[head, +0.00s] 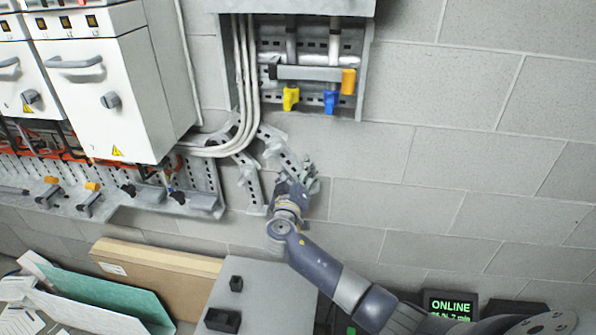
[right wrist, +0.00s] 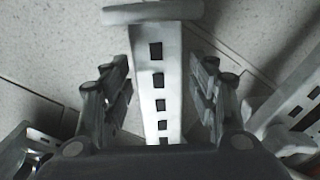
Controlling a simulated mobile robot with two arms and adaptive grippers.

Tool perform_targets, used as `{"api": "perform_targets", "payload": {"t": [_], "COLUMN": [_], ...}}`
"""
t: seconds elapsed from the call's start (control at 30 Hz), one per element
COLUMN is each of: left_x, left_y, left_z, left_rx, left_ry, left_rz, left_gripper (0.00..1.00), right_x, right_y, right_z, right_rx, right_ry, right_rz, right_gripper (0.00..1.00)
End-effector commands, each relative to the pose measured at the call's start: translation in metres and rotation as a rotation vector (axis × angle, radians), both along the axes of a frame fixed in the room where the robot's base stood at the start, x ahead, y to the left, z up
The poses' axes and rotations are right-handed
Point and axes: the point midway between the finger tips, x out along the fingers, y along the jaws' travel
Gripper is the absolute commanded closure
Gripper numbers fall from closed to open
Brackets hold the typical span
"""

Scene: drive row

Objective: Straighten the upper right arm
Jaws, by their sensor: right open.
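The upper right arm, as I take it, is a grey perforated metal bar (head: 283,157) below the wall box in the head view. It slants down to the right, with its lower end partly hidden by my right gripper (head: 303,178). In the right wrist view a slotted bar (right wrist: 158,75) with a wide flat end plate runs between the two fingers of my right gripper (right wrist: 160,88). The fingers are open on either side of it, with gaps visible. A second perforated arm (head: 251,184) hangs steeply just left of my gripper. My left gripper is out of view.
White cables (head: 215,151) curve close above the arms. A wall box (head: 365,85) with yellow and blue handles hangs above. White cabinets (head: 100,90) stand at the left. A grey tabletop (head: 265,285) and a cardboard piece (head: 160,268) lie below. The wall at the right is clear.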

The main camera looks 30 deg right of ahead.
Motion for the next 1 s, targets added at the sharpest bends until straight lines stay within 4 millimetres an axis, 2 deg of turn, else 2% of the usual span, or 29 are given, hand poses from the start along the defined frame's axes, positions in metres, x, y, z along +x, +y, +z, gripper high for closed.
{"api": "perform_targets", "payload": {"t": [0.07,0.1,0.3,0.33,0.57,1.0], "left_x": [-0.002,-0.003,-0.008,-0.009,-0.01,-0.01], "left_y": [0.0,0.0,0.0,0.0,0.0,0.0], "left_z": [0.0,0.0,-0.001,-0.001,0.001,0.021], "left_rx": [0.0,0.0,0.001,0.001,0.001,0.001], "left_ry": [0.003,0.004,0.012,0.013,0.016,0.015], "left_rz": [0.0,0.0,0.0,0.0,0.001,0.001], "left_gripper": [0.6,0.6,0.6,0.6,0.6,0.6], "right_x": [0.0,0.0,0.0,0.0,-0.002,-0.018], "right_y": [0.0,0.0,0.0,0.0,-0.003,-0.023], "right_z": [0.0,0.0,0.0,0.0,0.004,0.035], "right_rx": [0.0,0.0,0.0,0.0,-0.034,-0.339], "right_ry": [0.0,0.0,0.0,0.0,0.024,0.254], "right_rz": [0.0,0.0,0.0,0.0,0.0,0.0], "right_gripper": [0.46,0.5,0.96,1.0,1.0,1.0]}}
